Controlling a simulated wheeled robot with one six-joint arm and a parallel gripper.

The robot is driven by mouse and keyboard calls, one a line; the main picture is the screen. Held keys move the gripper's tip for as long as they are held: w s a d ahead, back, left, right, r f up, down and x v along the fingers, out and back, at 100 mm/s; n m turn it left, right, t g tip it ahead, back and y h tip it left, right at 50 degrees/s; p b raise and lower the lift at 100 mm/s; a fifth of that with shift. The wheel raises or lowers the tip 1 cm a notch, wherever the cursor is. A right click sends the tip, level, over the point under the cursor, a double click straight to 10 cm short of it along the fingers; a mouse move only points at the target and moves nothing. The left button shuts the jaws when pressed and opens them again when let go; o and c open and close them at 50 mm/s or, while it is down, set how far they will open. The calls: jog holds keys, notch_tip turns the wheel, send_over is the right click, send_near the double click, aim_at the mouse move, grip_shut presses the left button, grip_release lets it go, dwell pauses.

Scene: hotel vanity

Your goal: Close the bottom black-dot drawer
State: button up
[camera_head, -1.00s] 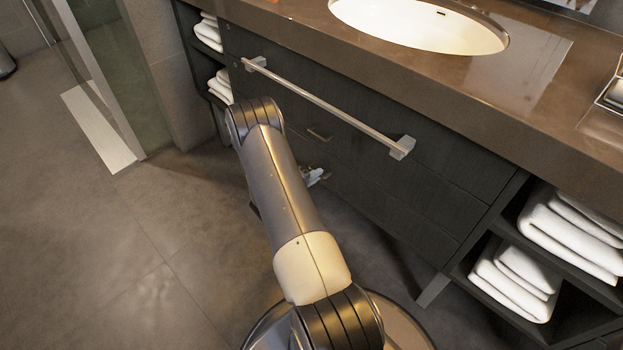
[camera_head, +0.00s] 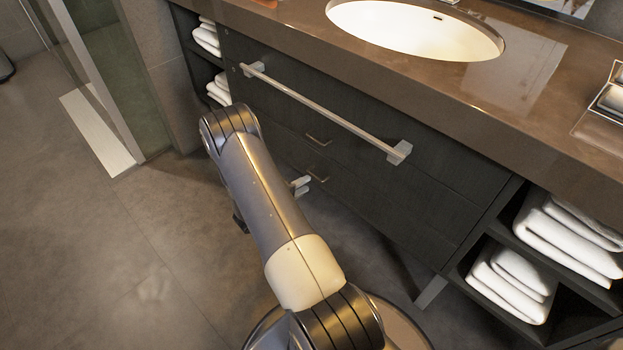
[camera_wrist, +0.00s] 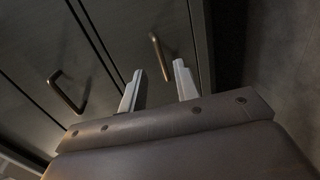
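The dark vanity front shows two drawers with small metal handles. The bottom drawer (camera_head: 365,208) has the lower handle (camera_head: 318,177), and the upper handle (camera_head: 319,139) sits above it. In the wrist view the picture is turned, with the floor at right; the bottom handle (camera_wrist: 160,55) is just ahead of the gap between my fingers, and the other handle (camera_wrist: 68,92) is to the left. My gripper (camera_wrist: 158,82) is open and empty, its fingers apart. In the head view my gripper (camera_head: 301,186) is just left of the bottom handle, partly behind my arm. I see no black dot.
A long towel bar (camera_head: 325,112) sticks out across the vanity front above the handles. The brown countertop (camera_head: 440,85) overhangs with a white sink (camera_head: 415,30). Shelves with white towels (camera_head: 510,283) are at right and left. The floor (camera_head: 110,235) at left is clear.

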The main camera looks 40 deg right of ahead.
jog(key=v, duration=0.5)
jog(key=shift+p, duration=0.4)
jog(key=b+x, duration=0.2)
jog(key=x, duration=0.5)
jog(key=shift+d+f, duration=0.15)
jog(key=shift+f, duration=0.25)
